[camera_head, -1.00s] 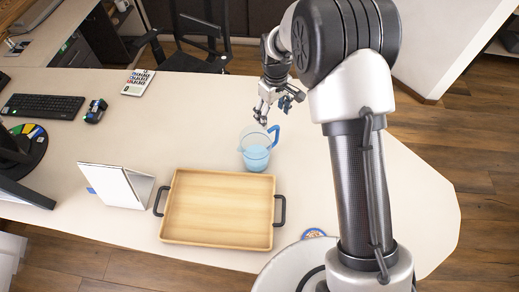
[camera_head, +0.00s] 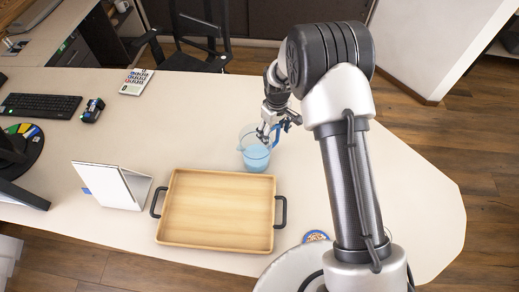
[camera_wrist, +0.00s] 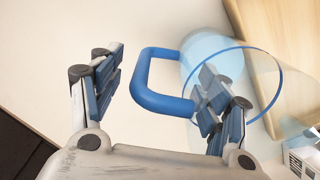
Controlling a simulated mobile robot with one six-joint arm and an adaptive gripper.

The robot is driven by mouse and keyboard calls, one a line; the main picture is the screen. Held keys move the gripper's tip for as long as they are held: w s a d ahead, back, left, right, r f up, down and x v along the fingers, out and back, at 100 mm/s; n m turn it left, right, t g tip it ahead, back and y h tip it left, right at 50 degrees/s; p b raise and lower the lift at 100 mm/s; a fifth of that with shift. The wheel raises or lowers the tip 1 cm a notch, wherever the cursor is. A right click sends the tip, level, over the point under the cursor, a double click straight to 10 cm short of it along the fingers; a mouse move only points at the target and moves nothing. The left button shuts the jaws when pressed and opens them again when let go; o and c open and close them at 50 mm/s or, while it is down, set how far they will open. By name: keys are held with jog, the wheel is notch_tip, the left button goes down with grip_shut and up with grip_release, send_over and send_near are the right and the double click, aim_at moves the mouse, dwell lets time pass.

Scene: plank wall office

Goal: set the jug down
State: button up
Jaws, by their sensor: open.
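The jug (camera_head: 255,157) is clear with a blue rim and handle and pale blue contents. It stands upright on the desk, just behind the wooden tray (camera_head: 217,246). In the wrist view the jug (camera_wrist: 262,70) is at the upper right, and its blue handle (camera_wrist: 143,75) reaches in between the fingers. My gripper (camera_head: 270,135) is at the handle side of the jug. In the wrist view my gripper (camera_wrist: 160,95) is open, with one finger left of the handle and the other on its right, overlapping the jug's rim. I cannot tell whether either finger touches the jug.
A white folded stand (camera_head: 112,186) is left of the tray. A calculator (camera_head: 136,82), a keyboard (camera_head: 40,105) and a black device (camera_head: 93,110) lie farther left. A round coaster (camera_head: 316,237) lies near my base. The desk right of my arm is clear.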

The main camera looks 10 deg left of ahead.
jog(key=shift+r, duration=0.1)
grip_shut()
dwell(0.8)
jog(key=shift+r, duration=0.1)
